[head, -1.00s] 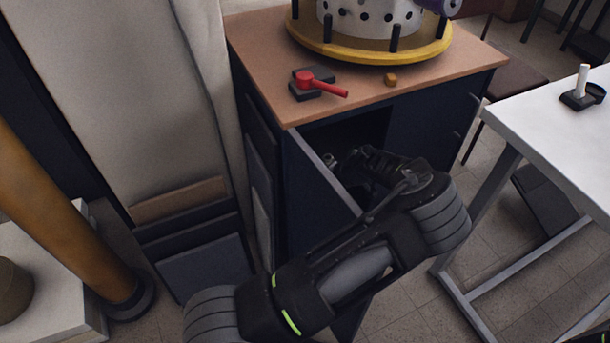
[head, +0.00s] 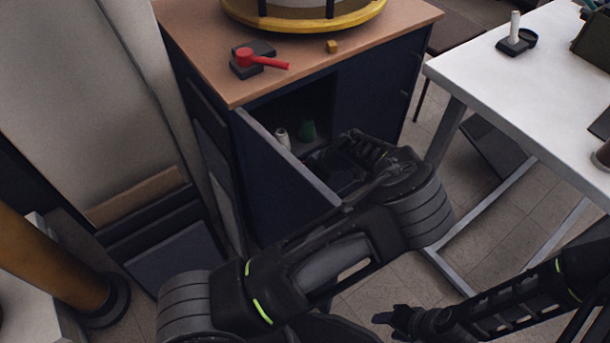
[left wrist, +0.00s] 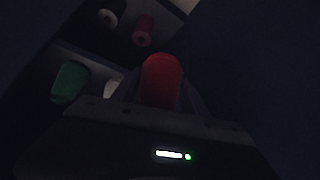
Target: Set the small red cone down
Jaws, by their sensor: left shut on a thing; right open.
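The small red cone (left wrist: 162,82) is in my left gripper, seen close up in the dark left wrist view. In the head view my left gripper (head: 345,163) is at the open cabinet, low in front of its dark inside, and the cone it holds cannot be made out there. A green cone (head: 307,131) stands inside the cabinet and also shows in the left wrist view (left wrist: 68,82). Another red piece (left wrist: 143,30) lies beyond the held cone. My right gripper (head: 388,318) is open and empty above the floor at the lower right.
The cabinet door (head: 285,155) stands open left of my left gripper. A white piece (head: 282,137) is inside by the door. A white table (head: 480,75) stands at right.

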